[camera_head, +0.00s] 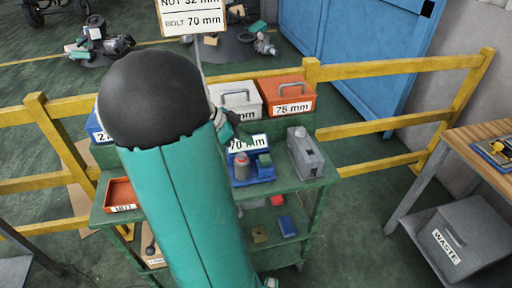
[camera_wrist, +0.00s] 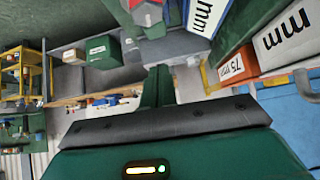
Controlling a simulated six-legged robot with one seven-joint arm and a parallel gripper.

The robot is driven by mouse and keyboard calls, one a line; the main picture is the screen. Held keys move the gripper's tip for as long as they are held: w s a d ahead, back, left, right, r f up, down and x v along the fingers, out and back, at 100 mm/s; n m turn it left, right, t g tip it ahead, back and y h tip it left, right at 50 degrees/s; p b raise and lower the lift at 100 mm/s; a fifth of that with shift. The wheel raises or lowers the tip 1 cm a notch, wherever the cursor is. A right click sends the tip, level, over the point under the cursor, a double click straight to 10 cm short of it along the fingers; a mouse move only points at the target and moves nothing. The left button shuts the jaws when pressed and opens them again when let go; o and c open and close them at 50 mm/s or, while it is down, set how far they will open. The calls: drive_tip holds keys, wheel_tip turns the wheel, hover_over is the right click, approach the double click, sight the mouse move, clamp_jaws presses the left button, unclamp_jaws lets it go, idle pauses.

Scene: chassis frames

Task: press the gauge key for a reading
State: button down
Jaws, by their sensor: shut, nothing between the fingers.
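A red and grey part (camera_wrist: 150,13) shows beyond the fingertips; contact is not visible.
White (camera_head: 238,98) and orange "75 mm" (camera_head: 287,97) boxes stand behind. An orange tray (camera_head: 121,195) sits at the cart's left. Yellow railings (camera_head: 400,66) run behind; a WASTE bin (camera_head: 465,240) is under the right bench.

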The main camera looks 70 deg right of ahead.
drive_tip(key=shift+v, duration=2)
drive_tip(key=shift+w, duration=0.1)
drive_tip(key=w+a+r+n+t, duration=0.1)
drive_tip(key=w+a+n+t, duration=0.3)
drive_tip(key=a, duration=0.4)
drive_tip(key=w+a+r+n+t+y, duration=0.1)
drive_tip(key=w+a+r+n, duration=0.1)
drive_tip(key=w+a+n, duration=0.35)
drive_tip(key=w+a+r+n+t, duration=0.1)
drive_tip(key=w+a+n+t, duration=0.15)
drive_tip(key=a+n, duration=0.55)
drive_tip(key=s+a+r+n+t+y, duration=0.2)
drive_tip(key=a+n+t, duration=0.4)
drive_tip(key=a+n, duration=0.6)
drive_tip(key=a+y, duration=0.1)
drive_tip(key=a, duration=1)
drive_tip(key=shift+r+y, duration=0.2)
drive_tip(key=shift+y, duration=0.2)
